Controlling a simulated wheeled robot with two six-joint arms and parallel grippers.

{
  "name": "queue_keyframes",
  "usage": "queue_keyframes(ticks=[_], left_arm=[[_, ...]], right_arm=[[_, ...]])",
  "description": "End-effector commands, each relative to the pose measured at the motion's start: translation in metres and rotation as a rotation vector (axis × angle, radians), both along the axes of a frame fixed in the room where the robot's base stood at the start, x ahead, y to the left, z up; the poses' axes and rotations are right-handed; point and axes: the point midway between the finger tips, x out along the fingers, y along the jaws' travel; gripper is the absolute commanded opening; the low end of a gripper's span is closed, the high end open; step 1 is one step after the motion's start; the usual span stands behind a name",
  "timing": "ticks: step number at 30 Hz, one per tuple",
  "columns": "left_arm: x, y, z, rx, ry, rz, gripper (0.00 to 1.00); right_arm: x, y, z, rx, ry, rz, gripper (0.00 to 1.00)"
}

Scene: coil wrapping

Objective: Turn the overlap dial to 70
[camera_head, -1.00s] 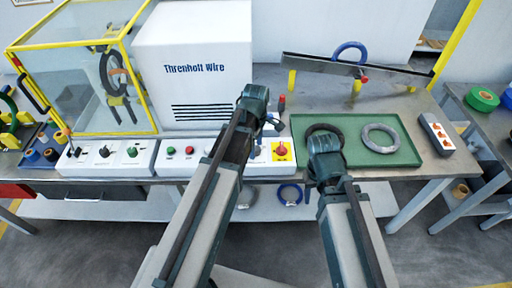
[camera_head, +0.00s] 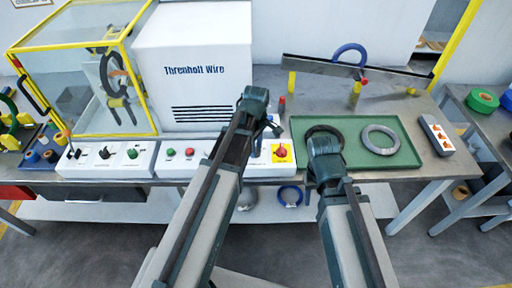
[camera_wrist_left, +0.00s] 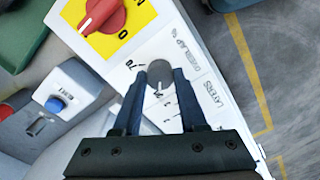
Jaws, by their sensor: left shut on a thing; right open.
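The overlap dial (camera_wrist_left: 160,71) is a round grey knob on a white panel printed "OVERLAP %" in the left wrist view. A printed 70 (camera_wrist_left: 135,65) lies left of the knob, and a light mark shows at its lower edge. My left gripper (camera_wrist_left: 158,80) is shut on the knob, one dark finger on each side. In the head view the left gripper (camera_head: 271,127) is over the control panel, and the dial is hidden behind my arm. My right gripper (camera_head: 325,145) is open over the left part of the green tray; its fingertips are hard to make out.
A red rotary switch on a yellow plate (camera_wrist_left: 102,15) sits close to the dial. A white machine (camera_head: 195,60) stands behind the panel.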

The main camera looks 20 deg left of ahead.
Motion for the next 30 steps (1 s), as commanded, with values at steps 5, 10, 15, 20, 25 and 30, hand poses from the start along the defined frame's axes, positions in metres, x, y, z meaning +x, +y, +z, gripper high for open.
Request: queue_keyframes(ticks=[5, 10, 15, 20, 25, 30], left_arm=[[0.0, -0.0001, -0.0001, 0.0, 0.0, -0.161, 0.0], [0.0, -0.0001, -0.0001, 0.0, 0.0, -0.323, 0.0], [0.0, -0.0001, -0.0001, 0.0, 0.0, -0.485, 0.0], [0.0, -0.0001, -0.0001, 0.0, 0.0, -0.637, 0.0], [0.0, -0.0001, -0.0001, 0.0, 0.0, -0.798, 0.0], [0.0, -0.0001, -0.0001, 0.0, 0.0, -0.959, 0.0]], right_arm=[[0.0, 0.0, -0.0001, 0.0, 0.0, 0.0, 0.5], [0.0, 0.0, -0.0001, 0.0, 0.0, 0.0, 0.5], [0.0, 0.0, -0.0001, 0.0, 0.0, 0.0, 0.5], [0.0, 0.0, -0.0001, 0.0, 0.0, 0.0, 0.5], [0.0, 0.0, -0.0001, 0.0, 0.0, 0.0, 0.5], [0.0, 0.0, -0.0001, 0.0, 0.0, 0.0, 0.5]])
